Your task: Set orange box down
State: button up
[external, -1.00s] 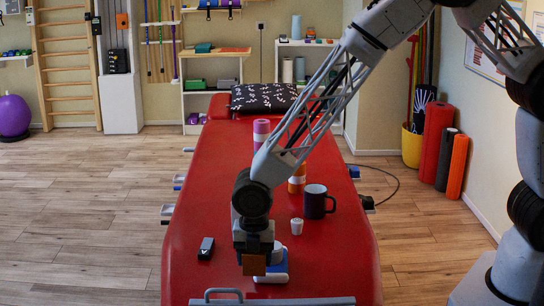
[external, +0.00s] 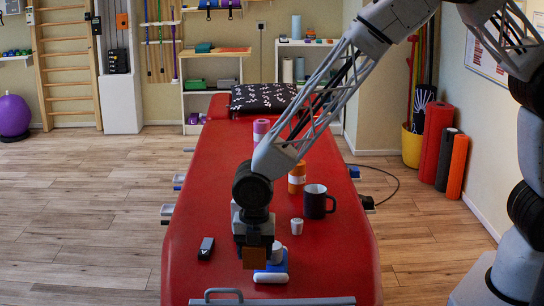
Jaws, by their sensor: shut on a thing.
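My gripper (external: 254,246) is over the near part of the red treatment table (external: 310,268). It is shut on the orange box (external: 254,258), which looks brownish orange and shows just below the fingers. The box is in front of a blue and white item (external: 272,277) in the picture. I cannot tell whether the box touches that item or the table, or is held above them. The fingertips are mostly hidden by the gripper body and the box.
A small black device (external: 206,248) lies left of the gripper. To the right stand a small white cup (external: 297,226), a dark mug (external: 317,203) and an orange bottle with a white band (external: 297,178). A pink roll (external: 261,128) stands farther back. The table's right front is clear.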

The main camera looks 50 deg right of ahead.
jog(key=r, duration=0.3)
jog(key=shift+s+d+r, duration=0.2)
jog(key=shift+s+r, duration=0.05)
jog(key=s+d+n, duration=0.5)
jog(key=s+d, duration=2.1)
jog(key=s, duration=0.1)
jog(key=shift+a+f, duration=0.1)
jog(key=shift+f, duration=2.5)
jog(key=shift+w, duration=0.1)
send_over(342, 280)
jog(key=shift+f, duration=0.75)
jog(key=shift+f, duration=0.1)
jog(key=shift+f, duration=1.65)
